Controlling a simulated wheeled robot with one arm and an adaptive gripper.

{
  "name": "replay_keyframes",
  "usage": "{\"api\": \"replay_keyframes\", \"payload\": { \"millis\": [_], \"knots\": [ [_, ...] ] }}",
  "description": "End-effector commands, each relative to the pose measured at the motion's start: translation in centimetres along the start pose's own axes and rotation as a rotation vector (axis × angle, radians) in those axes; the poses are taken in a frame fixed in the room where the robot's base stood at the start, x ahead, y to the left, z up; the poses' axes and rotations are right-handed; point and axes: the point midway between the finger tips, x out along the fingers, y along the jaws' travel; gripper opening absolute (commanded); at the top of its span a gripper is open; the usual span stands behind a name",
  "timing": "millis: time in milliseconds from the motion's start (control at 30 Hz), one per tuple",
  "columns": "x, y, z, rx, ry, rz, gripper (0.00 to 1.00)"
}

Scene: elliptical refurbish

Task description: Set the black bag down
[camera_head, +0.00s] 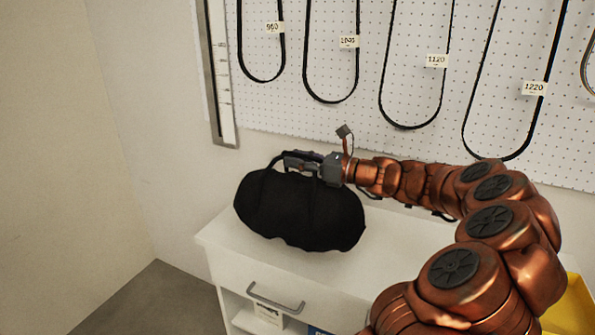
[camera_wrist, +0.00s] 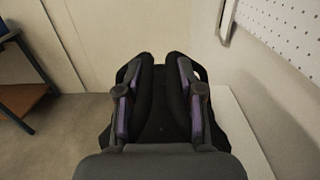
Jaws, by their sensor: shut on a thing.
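The black bag (camera_head: 300,210) is a soft duffel shape at the left end of the white cabinet top (camera_head: 385,228). In the head view its underside overlaps the cabinet top; I cannot tell whether it rests there or hangs just above. My gripper (camera_head: 290,160) is at the top of the bag, shut on its handle. In the wrist view the bag (camera_wrist: 160,120) lies below my gripper (camera_wrist: 158,95), between and beyond the two fingers. The exact grip on the handle is partly hidden.
A white pegboard (camera_head: 300,70) with hanging black belts (camera_head: 335,100) stands behind the cabinet. The cabinet has a drawer with a grey handle (camera_head: 275,300). A yellow object (camera_head: 572,308) is at the lower right. A dark table with a wooden shelf (camera_wrist: 22,98) shows in the wrist view.

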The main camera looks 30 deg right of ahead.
Motion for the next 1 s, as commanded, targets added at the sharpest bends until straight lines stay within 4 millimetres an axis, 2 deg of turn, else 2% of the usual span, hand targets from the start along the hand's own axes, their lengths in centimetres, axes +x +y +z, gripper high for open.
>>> {"api": "replay_keyframes", "payload": {
  "millis": [67, 433, 733, 767, 900, 1000],
  "knots": [
    [0.6, 0.0, 0.1, 0.000, -0.002, 0.002, 0.00],
    [0.4, -0.1, -3.0, 0.000, -0.004, -0.002, 0.00],
    [0.4, -0.1, -3.3, -0.002, -0.003, -0.002, 0.00],
    [0.4, -0.1, -3.4, -0.003, -0.001, -0.001, 0.40],
    [0.4, -0.1, -3.4, -0.002, -0.001, -0.001, 0.55],
    [0.4, -0.1, -3.5, -0.002, -0.001, -0.001, 0.62]
  ]
}}
